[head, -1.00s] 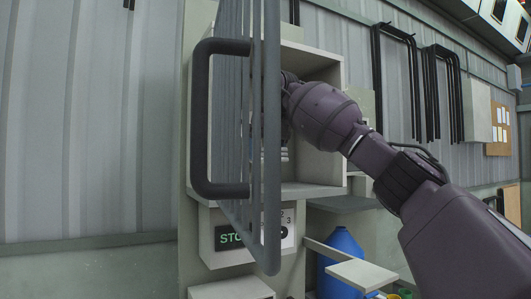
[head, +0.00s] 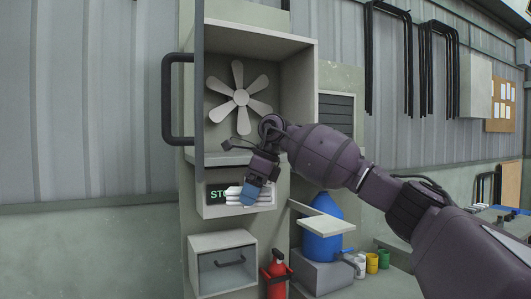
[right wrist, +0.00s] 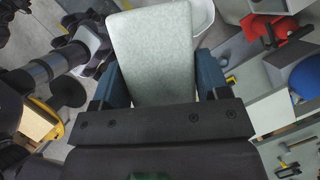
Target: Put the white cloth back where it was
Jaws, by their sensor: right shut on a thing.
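The white cloth (right wrist: 155,55) is a flat, folded pad, filling the gap between the blue fingers in the right wrist view. In the head view the cloth (head: 236,195) shows as a small white folded stack in front of the STOP panel. My right gripper (head: 252,191) is shut on it and points downward, below the open cabinet. The fingers cover part of the cloth. My left gripper is not in view.
The cabinet (head: 298,110) is open, with a fan (head: 240,97) inside. Its door, seen nearly edge-on, has a dark handle (head: 168,100). Below are a drawer box (head: 222,262), a red extinguisher (head: 276,272), a blue container (head: 322,230) and a small pale shelf (head: 320,227).

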